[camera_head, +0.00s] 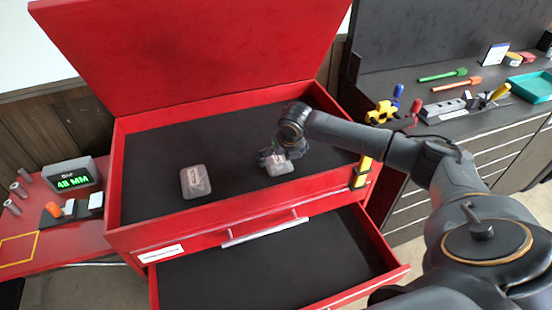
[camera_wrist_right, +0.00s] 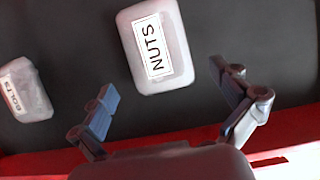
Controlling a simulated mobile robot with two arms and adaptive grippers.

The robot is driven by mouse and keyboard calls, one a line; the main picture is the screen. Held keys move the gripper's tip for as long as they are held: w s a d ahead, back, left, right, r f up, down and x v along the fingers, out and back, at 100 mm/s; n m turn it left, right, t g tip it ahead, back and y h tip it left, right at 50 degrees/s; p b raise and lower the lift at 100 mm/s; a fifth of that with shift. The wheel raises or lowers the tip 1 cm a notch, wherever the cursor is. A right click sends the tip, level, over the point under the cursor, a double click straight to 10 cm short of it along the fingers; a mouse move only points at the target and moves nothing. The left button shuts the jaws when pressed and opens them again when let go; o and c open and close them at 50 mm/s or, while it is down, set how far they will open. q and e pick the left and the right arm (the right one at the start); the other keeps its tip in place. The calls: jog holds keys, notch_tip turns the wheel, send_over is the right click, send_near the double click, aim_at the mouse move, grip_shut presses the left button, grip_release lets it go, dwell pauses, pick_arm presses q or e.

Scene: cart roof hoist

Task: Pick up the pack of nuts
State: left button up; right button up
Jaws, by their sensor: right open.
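The pack of nuts (camera_head: 281,169) is a small pale, rounded pack lying on the dark floor of the red chest's top compartment. In the right wrist view the pack of nuts (camera_wrist_right: 180,55) shows a white label reading NUTS. My right gripper (camera_head: 271,155) is just above it and partly covers it in the head view. In the wrist view the right gripper (camera_wrist_right: 163,97) is open, its two fingers spread on either side just short of the pack, with nothing between the pads. My left gripper is out of view.
A similar pack labelled BOLTS (camera_wrist_right: 25,90) lies to the left, also in the head view (camera_head: 195,182). The red chest (camera_head: 240,216) has a raised lid, front wall and an open, empty lower drawer (camera_head: 270,265). A digital display (camera_head: 73,175) stands left; a tool bench is right.

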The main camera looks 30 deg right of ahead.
aim_at(279, 162)
jog(key=shift+x, duration=1.25)
jog(key=shift+w+f, duration=0.15)
jog(key=shift+f, duration=0.3)
jog(key=shift+c, duration=0.4)
jog(key=c, duration=1.1)
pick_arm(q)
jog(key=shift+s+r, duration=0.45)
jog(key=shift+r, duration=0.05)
pick_arm(e)
jog(key=shift+o, duration=0.2)
pick_arm(q)
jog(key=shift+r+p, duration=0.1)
jog(key=shift+p, duration=0.25)
pick_arm(e)
jog(key=shift+r, duration=0.15)
